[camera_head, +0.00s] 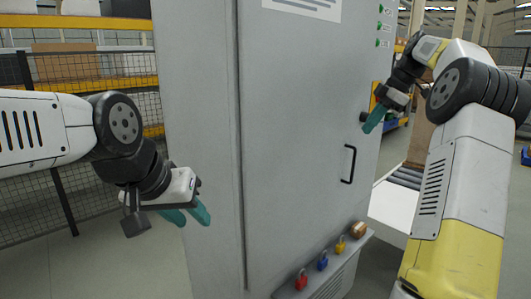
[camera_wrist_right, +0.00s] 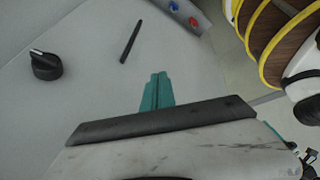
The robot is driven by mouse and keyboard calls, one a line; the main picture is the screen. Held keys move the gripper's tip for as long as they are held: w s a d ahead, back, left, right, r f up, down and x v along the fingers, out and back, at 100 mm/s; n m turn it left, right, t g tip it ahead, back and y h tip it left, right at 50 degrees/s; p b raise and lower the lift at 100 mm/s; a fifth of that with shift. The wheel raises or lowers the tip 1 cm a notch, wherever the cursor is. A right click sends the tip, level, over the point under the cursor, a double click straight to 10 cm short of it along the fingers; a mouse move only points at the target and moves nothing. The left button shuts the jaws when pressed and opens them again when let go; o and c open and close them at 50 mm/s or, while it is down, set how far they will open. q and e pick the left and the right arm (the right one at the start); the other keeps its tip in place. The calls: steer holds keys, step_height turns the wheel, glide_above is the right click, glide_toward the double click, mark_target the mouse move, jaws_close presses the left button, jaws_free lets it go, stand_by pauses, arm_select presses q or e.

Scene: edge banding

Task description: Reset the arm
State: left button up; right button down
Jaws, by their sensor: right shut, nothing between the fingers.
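My right gripper (camera_head: 374,121) has its teal fingers together with nothing between them, in front of the right part of a grey cabinet (camera_head: 290,130). In the right wrist view the closed fingers (camera_wrist_right: 157,90) point toward the cabinet face, with a black rotary knob (camera_wrist_right: 46,66) and a black handle (camera_wrist_right: 130,42) beyond them. I cannot tell the exact gap to the cabinet. My left gripper (camera_head: 190,215) hangs in front of the cabinet's left side, its two teal fingers apart and nothing seen between them.
The cabinet's door handle (camera_head: 350,164) is at right. A ledge below holds a red padlock (camera_head: 301,281), a blue padlock (camera_head: 322,262), a yellow padlock (camera_head: 340,245) and a brown item (camera_head: 358,229). A mesh fence (camera_head: 40,190) stands at left. A roller conveyor (camera_head: 405,177) is at right.

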steer(key=s+a+r+m+t+h, duration=0.1)
steer(key=s+a+r+m+h, duration=0.15)
steer(key=s+a+m, duration=0.85)
steer(key=s+a+f+m+t, duration=0.1)
steer(key=s+a+f+m, duration=0.1)
steer(key=s+f, duration=0.2)
steer(key=s+a+f+m, duration=0.2)
steer(key=s+f, duration=0.2)
steer(key=s, duration=0.6)
steer(key=s+a+f+m+t, duration=0.1)
steer(key=s+a+f+m, duration=0.1)
steer(key=s, duration=0.6)
steer(key=shift+a+f+t, duration=0.25)
steer(key=shift+f+t, duration=0.05)
steer(key=shift+f, duration=0.6)
